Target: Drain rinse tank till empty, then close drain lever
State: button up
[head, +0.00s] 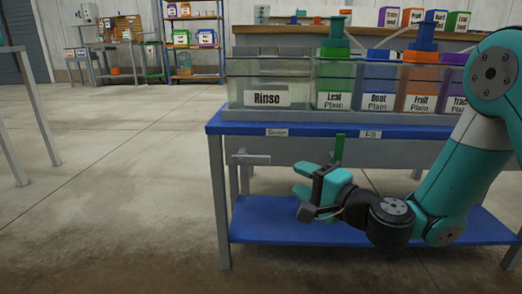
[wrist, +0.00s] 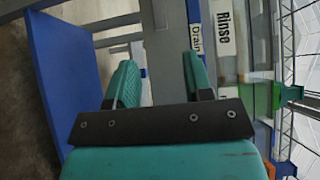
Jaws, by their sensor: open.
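The clear rinse tank (head: 240,82) stands at the left end of the blue bench, with a white Rinse label (wrist: 226,28). Its contents look pale and clear; I cannot tell the liquid level. Below the Drain label (head: 277,132) a grey drain lever (head: 250,158) lies horizontal under the bench front. My gripper (head: 301,181) is open and empty, to the right of the lever and a little lower, apart from it. In the wrist view my gripper (wrist: 160,80) has its fingers spread with nothing held between them; I cannot surely pick out the lever there.
A green upright lever (head: 339,148) stands under the Fill label (head: 370,134), close to my gripper. Several labelled tanks, including Leaf Plain (head: 333,98), stand to the right. A blue lower shelf (head: 270,228) lies beneath my gripper.

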aim_at(263, 160)
jog(key=p+x, duration=0.5)
jog(key=x, duration=0.7)
jog(key=shift+s+a, duration=0.1)
jog(key=shift+w+a, duration=0.4)
jog(key=shift+w, duration=0.1)
jog(key=shift+c, duration=0.5)
grip_shut()
